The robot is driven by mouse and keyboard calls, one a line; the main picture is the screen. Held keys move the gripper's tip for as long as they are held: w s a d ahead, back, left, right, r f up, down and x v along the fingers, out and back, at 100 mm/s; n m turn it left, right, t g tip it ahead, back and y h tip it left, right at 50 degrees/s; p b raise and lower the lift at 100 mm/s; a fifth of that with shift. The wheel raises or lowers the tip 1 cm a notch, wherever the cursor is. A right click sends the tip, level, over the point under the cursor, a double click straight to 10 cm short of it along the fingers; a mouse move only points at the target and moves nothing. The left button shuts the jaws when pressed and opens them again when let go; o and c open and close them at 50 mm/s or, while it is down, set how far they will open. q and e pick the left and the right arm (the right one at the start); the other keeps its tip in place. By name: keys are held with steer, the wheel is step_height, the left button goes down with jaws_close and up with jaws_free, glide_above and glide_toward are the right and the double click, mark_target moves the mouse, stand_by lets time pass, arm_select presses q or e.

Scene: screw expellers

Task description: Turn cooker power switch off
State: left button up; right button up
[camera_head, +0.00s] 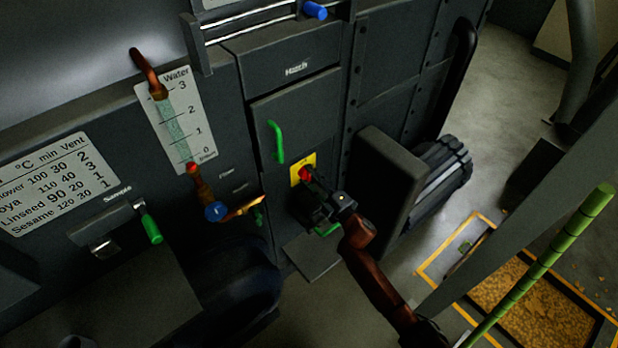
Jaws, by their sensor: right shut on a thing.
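The power switch is a red knob (305,174) on a yellow plate (296,163), set on the dark cooker panel below a green handle. My right gripper (311,178) reaches up to it from the lower right. Its fingers are shut on the red knob and partly cover it and the plate. The knob's exact turn angle cannot be told. My left gripper is not in view.
A green handle (277,142) is just above the switch. A blue valve knob (216,211) and a green sample lever (152,229) are to the left. A dark box (385,180) juts out at the right. A yellow-framed pit (530,300) lies at lower right.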

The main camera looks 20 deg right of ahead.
steer(key=shift+s+a+f+n, duration=0.1)
steer(key=shift+a+f+n, duration=0.2)
steer(key=shift+n, duration=0.1)
steer(key=shift+d, duration=0.1)
